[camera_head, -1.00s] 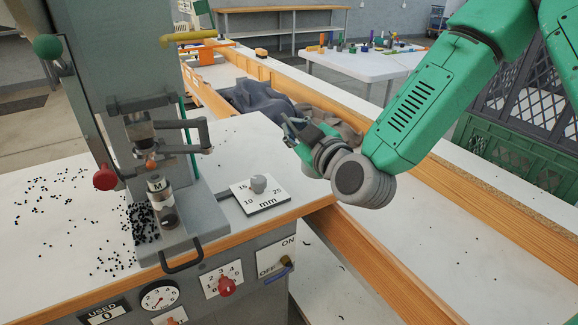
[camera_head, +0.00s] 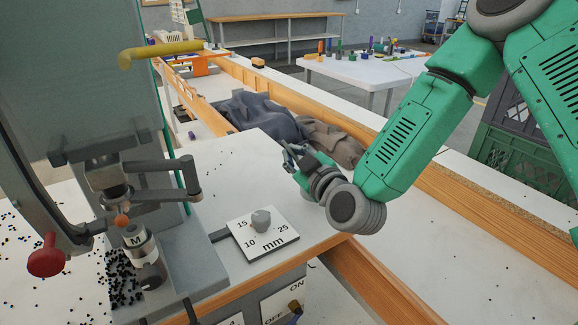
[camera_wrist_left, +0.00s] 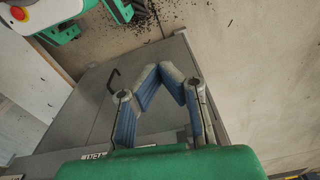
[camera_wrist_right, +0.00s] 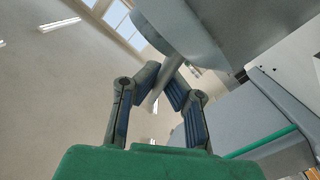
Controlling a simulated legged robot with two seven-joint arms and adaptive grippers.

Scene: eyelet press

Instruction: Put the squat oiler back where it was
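I cannot make out a squat oiler for certain. A metal cylinder marked M (camera_head: 140,258) stands upright on the press base, below the press head. Several small coloured items (camera_head: 365,49) stand on the far white table, too small to identify. My right gripper (camera_head: 289,152) is in the air right of the press, above the white worktop, with nothing visibly held. In the right wrist view (camera_wrist_right: 164,82) its fingers lean together, with a grey bar seen between or behind them. My left gripper (camera_wrist_left: 159,68) shows only in its wrist view, fingertips together and empty.
The press column (camera_head: 80,75) and its red-knobbed lever (camera_head: 45,262) fill the left. A mm plate (camera_head: 270,243) with a grey knob lies beside the press. Black eyelets are scattered around the base. Crumpled dark cloth (camera_head: 262,112) lies behind; green crates (camera_head: 515,150) stand at right.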

